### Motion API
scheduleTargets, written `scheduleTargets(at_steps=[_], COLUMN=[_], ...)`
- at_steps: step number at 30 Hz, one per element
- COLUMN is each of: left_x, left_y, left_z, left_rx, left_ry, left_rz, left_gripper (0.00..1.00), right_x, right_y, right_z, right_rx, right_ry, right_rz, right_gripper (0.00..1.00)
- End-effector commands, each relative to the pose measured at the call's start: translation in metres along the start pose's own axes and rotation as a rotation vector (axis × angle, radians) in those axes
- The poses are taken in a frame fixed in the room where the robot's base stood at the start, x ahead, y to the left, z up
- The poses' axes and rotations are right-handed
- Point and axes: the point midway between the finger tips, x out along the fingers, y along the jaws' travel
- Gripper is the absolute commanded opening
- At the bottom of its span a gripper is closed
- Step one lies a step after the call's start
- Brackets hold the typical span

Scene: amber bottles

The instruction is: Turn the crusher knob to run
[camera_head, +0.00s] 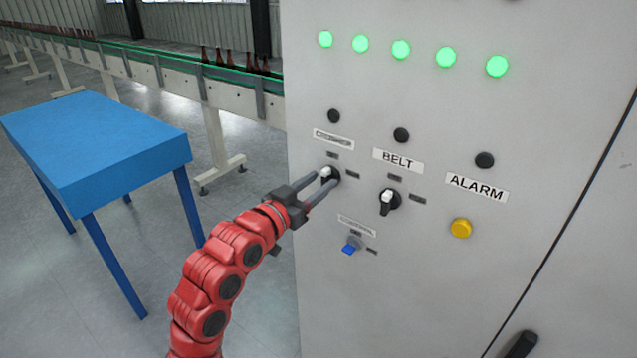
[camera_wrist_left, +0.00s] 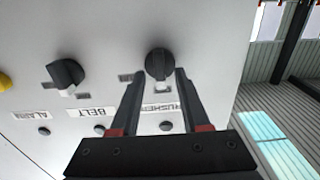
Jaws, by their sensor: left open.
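The crusher knob (camera_head: 330,173) is a black rotary knob with a white pointer mark on the grey panel, below a label that is too small to read in the head view. In the left wrist view the knob (camera_wrist_left: 159,64) sits between the tips of my left gripper, under an upside-down label reading in part "RUSHER". My left gripper (camera_head: 324,181) is open, its two fingers reaching to the knob from the left, one on either side. I cannot tell whether they touch it. My right gripper is not in view.
The belt knob (camera_head: 388,201) is close on the right, with a yellow button (camera_head: 461,228) under ALARM beyond it. A blue switch (camera_head: 350,246) is below. Several green lamps (camera_head: 401,50) glow above. A blue table (camera_head: 95,150) and a conveyor (camera_head: 180,75) stand left.

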Motion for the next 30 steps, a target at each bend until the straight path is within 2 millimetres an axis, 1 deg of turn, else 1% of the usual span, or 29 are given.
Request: scheduleTargets(at_steps=[3,10,14,15,18,26,30], left_x=[0.0042,0.0045,0.0044,0.0044,0.0044,0.0044,0.0044], left_y=[0.0000,-0.0001,-0.0001,-0.0001,-0.0001,-0.0001,-0.0001], left_z=[-0.0005,-0.0001,0.0001,0.0001,0.0002,0.0005,0.0027], left_rx=[0.001,0.000,0.000,0.000,0.000,0.000,0.011], left_ry=[0.002,0.002,0.001,0.001,0.001,0.001,0.000], left_rz=[-0.001,-0.001,-0.001,-0.001,-0.001,-0.001,-0.001], left_gripper=[0.46,0.46,0.23,0.16,0.00,0.00,0.00], right_x=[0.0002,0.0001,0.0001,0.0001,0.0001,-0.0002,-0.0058], right_y=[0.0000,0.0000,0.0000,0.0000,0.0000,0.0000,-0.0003], right_z=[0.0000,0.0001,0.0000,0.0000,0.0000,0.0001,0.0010], right_rx=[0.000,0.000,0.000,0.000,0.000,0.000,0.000], right_ry=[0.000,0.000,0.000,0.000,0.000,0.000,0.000], right_rz=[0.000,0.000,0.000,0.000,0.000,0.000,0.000], right_gripper=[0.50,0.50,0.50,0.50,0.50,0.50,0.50])
